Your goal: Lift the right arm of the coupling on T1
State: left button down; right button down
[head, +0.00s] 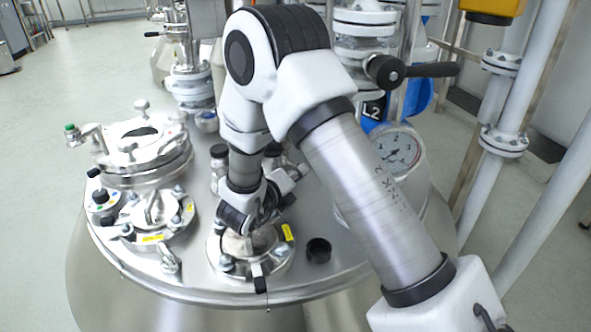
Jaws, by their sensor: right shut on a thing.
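The coupling sits on a round steel flange (226,263) on the near part of the vessel lid, with a yellow label on its right side. My right gripper (254,220) is directly over it, pointing down, and is shut on a part of the coupling, apparently its right arm. The gripper's own fingers and wrist hide most of the coupling, so the exact grip and the arm's angle cannot be seen. A dark tab (259,277) hangs at the near edge of the flange. My left gripper is not in view.
A round hatch (140,150) with a green-tipped handle stands left on the lid (190,285), with a second flanged fitting before it. A black cap (318,250) is right of the coupling. A pressure gauge (398,150) and valve handle (430,70) stand behind my right arm.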

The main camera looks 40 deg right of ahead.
jog(key=shift+s+r+n+p, duration=0.1)
jog(key=shift+r+n+p, duration=0.2)
jog(key=shift+n, duration=0.2)
jog(key=shift+d, duration=0.1)
jog(key=c, duration=1.5)
grip_release()
jog(key=shift+c, duration=0.2)
